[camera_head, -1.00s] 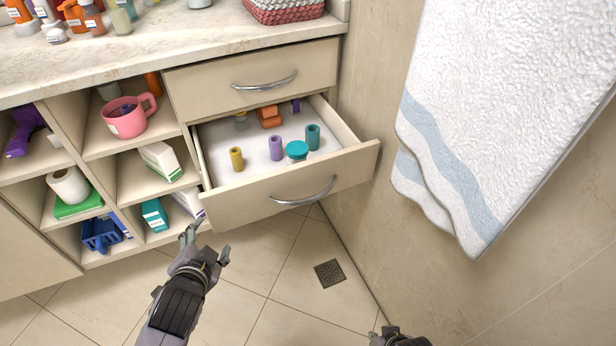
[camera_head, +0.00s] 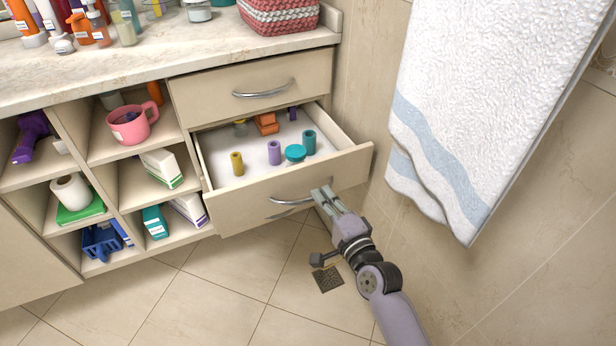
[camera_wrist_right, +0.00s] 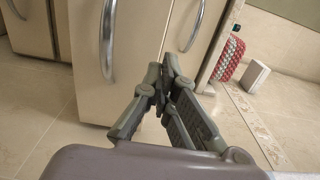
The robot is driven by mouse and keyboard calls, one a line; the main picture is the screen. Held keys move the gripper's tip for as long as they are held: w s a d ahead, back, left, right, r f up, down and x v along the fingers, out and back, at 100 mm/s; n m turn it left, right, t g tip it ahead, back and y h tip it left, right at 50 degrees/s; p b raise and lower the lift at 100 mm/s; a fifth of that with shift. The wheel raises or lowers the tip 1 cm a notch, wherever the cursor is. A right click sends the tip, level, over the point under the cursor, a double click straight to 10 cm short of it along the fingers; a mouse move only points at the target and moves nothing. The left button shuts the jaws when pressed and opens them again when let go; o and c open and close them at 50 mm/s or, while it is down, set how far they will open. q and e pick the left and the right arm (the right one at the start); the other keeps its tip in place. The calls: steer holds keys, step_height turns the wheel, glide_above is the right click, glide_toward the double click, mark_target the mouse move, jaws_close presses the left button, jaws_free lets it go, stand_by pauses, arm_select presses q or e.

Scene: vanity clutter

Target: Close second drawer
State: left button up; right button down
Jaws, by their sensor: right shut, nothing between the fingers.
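The second drawer (camera_head: 240,206) stands open below the shut top drawer (camera_head: 215,98). Its front has a curved metal handle (camera_head: 288,200). Inside it are a yellow cylinder (camera_head: 237,164), a purple cylinder (camera_head: 274,153), a teal cylinder (camera_head: 309,143), a teal round jar (camera_head: 295,153) and an orange item (camera_head: 266,124). My right gripper (camera_head: 324,192) is shut and empty, its fingertips at the right end of this handle; whether they touch cannot be told. Its fingers (camera_wrist_right: 162,88) also show closed in the right wrist view, before drawer fronts. My left gripper is out of view.
Open shelves at left hold a pink mug (camera_head: 132,123), boxes and a blue basket (camera_head: 101,241). A white towel (camera_head: 470,110) hangs on the right wall, near my right arm. The tiled floor (camera_head: 215,290) before the drawers is clear.

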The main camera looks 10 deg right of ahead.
mark_target(304, 169)
steer(key=b+x, duration=0.1)
steer(key=x, duration=0.5)
steer(key=shift+w+f, duration=0.1)
steer(key=shift+w, duration=0.15)
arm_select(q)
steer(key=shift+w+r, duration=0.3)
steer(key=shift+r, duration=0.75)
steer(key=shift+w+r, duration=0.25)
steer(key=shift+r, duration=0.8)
arm_select(e)
steer(key=shift+x, duration=0.8)
